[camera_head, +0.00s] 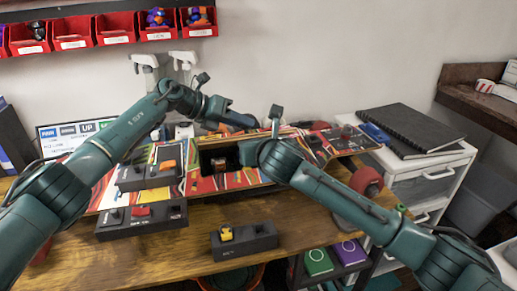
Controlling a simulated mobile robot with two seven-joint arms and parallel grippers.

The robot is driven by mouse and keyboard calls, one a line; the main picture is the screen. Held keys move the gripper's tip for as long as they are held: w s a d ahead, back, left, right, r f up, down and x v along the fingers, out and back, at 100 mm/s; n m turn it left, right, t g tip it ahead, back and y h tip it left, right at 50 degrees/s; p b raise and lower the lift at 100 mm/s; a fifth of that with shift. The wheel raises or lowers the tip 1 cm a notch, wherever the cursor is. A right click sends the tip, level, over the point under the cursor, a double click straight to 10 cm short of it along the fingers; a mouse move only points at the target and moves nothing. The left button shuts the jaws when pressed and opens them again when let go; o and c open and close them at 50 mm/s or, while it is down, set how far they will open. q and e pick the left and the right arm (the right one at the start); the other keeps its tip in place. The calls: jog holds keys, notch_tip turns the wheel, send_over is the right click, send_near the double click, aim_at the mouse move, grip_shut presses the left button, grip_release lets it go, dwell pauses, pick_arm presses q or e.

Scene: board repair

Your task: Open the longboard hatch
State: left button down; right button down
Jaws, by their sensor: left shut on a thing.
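The longboard (265,172), with a red, yellow and green pattern, lies across the wooden table. A dark rectangular opening (207,160) shows in its middle, with a small dark and orange part inside. My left gripper (243,120) is above and behind this opening, shut on what seems to be the hatch edge; the fingertips are small and the hatch itself is hard to make out. My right gripper (245,152) is low over the board, just right of the opening. Its fingers are hidden by its own arm, so I cannot tell its state.
Dark trays (140,222) with small parts stand at the board's left. Another dark block (245,240) with a yellow piece stands at the table's front. A black notebook (410,130) lies on a white drawer unit at right. Red bins (72,32) hang above.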

pick_arm(q)
jog(key=c, duration=1.5)
grip_release()
jog(key=shift+s+d+f, duration=0.2)
jog(key=shift+s+f, duration=0.1)
jog(key=shift+f, duration=0.1)
jog(key=shift+c, duration=0.2)
jog(key=o, duration=0.4)
pick_arm(e)
jog(key=shift+w+r, duration=0.1)
jog(key=shift+r, duration=0.4)
pick_arm(q)
jog(key=shift+r, duration=0.1)
jog(key=shift+a, duration=0.1)
pick_arm(e)
jog(key=shift+f, duration=0.1)
